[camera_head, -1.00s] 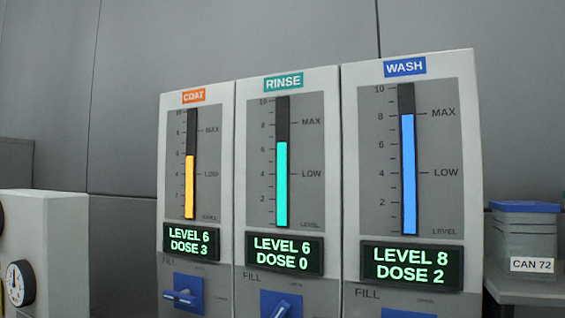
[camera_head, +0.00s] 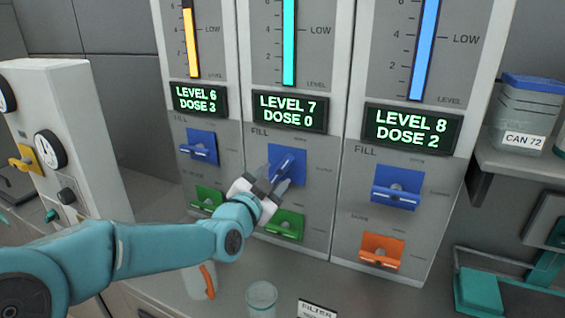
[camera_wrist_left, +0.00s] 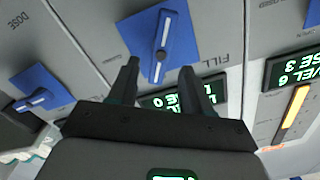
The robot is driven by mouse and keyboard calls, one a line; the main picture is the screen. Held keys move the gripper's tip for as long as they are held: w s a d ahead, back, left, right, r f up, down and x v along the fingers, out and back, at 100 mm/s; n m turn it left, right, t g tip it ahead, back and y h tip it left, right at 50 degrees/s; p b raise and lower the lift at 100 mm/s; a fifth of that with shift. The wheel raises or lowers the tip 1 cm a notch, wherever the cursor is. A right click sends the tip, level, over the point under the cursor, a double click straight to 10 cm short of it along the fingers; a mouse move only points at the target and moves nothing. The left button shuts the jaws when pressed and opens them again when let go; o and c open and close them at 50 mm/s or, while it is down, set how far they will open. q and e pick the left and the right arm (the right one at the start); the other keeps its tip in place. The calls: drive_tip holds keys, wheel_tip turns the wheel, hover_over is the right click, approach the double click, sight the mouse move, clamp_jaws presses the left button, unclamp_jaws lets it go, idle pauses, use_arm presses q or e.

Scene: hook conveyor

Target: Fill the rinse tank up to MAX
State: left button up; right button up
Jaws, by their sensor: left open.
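The rinse tank's panel (camera_head: 300,110) is the middle of three; its display (camera_head: 290,111) reads LEVEL 7, DOSE 0. Its teal level bar (camera_head: 289,45) runs above LOW; its top and the MAX mark are out of view. The rinse tank's blue FILL valve (camera_head: 291,157) has its handle turned at a slant in the head view. It also shows in the left wrist view (camera_wrist_left: 178,45), upside down. My left gripper (camera_head: 273,179) is open just in front of this valve, and its fingers (camera_wrist_left: 160,66) point at the handle with a gap between them. My right gripper does not show.
The coat panel (camera_head: 215,65) on the left reads LEVEL 6, DOSE 3. The wash panel (camera_head: 372,40) on the right reads LEVEL 8, DOSE 2. Green valves (camera_head: 284,225) and an orange valve (camera_head: 381,251) sit below. A clear cup (camera_head: 262,297) stands on the counter.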

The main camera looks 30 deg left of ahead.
sight(281, 170)
use_arm(q)
drive_tip(key=w, duration=0.2)
drive_tip(key=w+p, duration=0.1)
drive_tip(key=w, duration=0.2)
drive_tip(key=shift+w+a, duration=0.2)
drive_tip(key=shift+w, duration=0.1)
clamp_jaws()
